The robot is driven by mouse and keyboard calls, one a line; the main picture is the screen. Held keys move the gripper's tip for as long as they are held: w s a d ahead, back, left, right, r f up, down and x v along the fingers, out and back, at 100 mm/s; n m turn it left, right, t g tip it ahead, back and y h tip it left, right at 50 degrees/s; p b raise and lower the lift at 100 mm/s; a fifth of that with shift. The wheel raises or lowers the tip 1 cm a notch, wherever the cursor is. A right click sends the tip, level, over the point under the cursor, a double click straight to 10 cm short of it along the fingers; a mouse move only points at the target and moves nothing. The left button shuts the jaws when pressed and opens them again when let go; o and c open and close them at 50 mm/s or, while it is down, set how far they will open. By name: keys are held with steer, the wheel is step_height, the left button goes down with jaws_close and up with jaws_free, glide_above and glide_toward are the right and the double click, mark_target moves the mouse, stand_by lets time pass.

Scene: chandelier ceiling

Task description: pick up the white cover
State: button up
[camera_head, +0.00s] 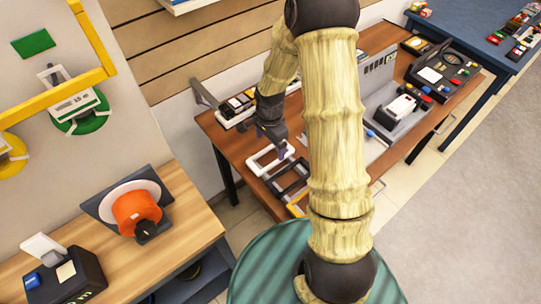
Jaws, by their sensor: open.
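A white rectangular frame-like piece (257,163), which looks like the white cover, lies flat on the brown table (236,150) near its left side. My gripper (284,150) is open and points down at the right part of this white piece. It hides a little of the piece's right side. I cannot tell whether the fingertips touch it or hover just above. Nothing shows between the fingers.
A black frame (287,178) lies just in front of the white piece. A grey device (402,112) stands to the right. A wooden bench (185,235) with an orange machine (136,208) is at left.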

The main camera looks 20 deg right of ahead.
steer(key=shift+f, duration=0.1)
steer(key=shift+f+p, duration=0.55)
steer(key=shift+f, duration=1.95)
steer(key=shift+d, duration=0.1)
steer(key=shift+s, duration=0.1)
steer(key=c, duration=1.1)
steer(key=shift+o, duration=0.2)
steer(key=shift+r, duration=0.15)
step_height(320, 180, up, 10)
steer(key=shift+b, duration=0.45)
